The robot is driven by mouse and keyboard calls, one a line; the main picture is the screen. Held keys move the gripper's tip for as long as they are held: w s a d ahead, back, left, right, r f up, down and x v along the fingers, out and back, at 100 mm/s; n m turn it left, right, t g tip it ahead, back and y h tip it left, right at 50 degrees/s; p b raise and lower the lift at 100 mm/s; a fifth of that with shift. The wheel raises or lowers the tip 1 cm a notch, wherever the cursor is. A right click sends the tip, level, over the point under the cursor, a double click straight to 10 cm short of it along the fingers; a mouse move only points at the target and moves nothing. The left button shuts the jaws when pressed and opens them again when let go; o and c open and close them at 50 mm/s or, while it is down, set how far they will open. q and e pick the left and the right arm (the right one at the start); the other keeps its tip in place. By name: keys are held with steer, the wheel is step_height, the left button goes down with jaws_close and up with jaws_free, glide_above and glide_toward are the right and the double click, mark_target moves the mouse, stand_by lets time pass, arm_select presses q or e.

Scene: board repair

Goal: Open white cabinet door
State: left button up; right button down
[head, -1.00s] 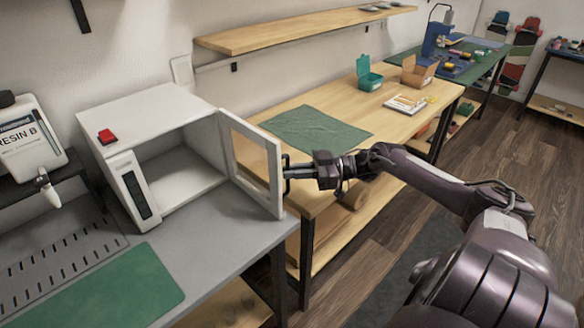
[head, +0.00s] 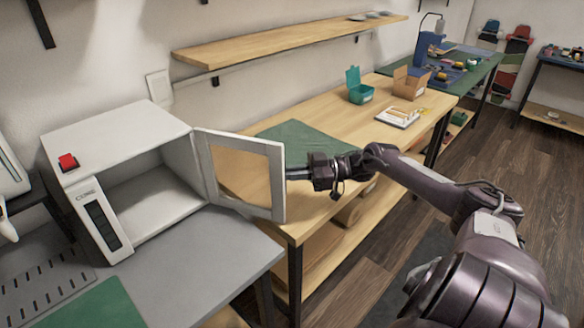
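The white cabinet (head: 120,165) stands on the grey table at the left, with a red button on top and a dark panel on its front. Its framed door (head: 277,185) is hinged on the right side and stands wide open, so the empty inside shows. My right gripper (head: 290,173) is at the outer face of the door, near its free edge. The door hides the fingertips and the handle, so I cannot tell whether the gripper holds it. My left gripper is not in view.
A wooden workbench (head: 345,135) with a green mat (head: 300,138), a teal box (head: 359,90) and a cardboard box (head: 411,82) stands behind the door. A wall shelf (head: 280,40) hangs above. The grey table (head: 205,250) is clear before the cabinet.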

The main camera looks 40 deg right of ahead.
steer(key=shift+w+a+r, duration=0.1)
steer(key=shift+a+r, duration=0.05)
steer(key=shift+a, duration=0.05)
